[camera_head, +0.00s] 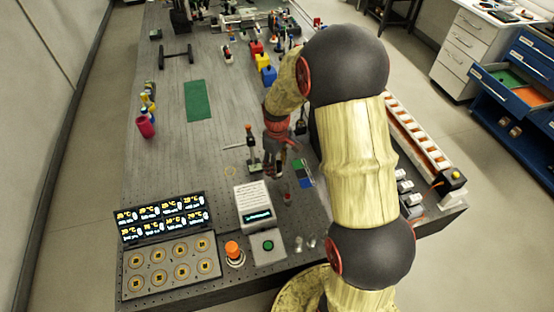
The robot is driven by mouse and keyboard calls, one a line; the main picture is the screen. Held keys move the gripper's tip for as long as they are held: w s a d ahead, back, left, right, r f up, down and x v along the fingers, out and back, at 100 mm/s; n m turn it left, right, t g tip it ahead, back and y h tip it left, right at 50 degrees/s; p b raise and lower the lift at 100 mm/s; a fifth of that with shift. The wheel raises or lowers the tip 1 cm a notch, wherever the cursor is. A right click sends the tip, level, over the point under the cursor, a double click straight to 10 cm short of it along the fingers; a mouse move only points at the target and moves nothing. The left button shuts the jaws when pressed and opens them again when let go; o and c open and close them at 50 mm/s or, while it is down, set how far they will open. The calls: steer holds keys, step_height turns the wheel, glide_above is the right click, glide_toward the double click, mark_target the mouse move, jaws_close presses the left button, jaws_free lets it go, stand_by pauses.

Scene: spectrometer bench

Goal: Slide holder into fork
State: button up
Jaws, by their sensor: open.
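My gripper (279,163) hangs over the grey breadboard bench, dark grey below a red ring on my arm, with its fingers pointing down and apart. A small upright post with a dark base and a thin rod (251,141) stands just left of the gripper; it may be the holder, but I cannot tell for sure. A small reddish upright piece (288,198) stands nearer the front. I cannot make out the fork; it may be hidden by my gripper or too small to tell. I see nothing clearly held in the fingers.
A white instrument box (254,198) stands close in front of the gripper. Left of it are a display panel (163,216) and an orange knob (232,249). A green mat (199,101) lies farther back, with bare bench around it. My arm covers part of the right side.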

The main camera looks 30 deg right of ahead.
steer(key=shift+f, duration=1.25)
steer(key=shift+c, duration=0.8)
steer(key=shift+s, duration=0.1)
jaws_close()
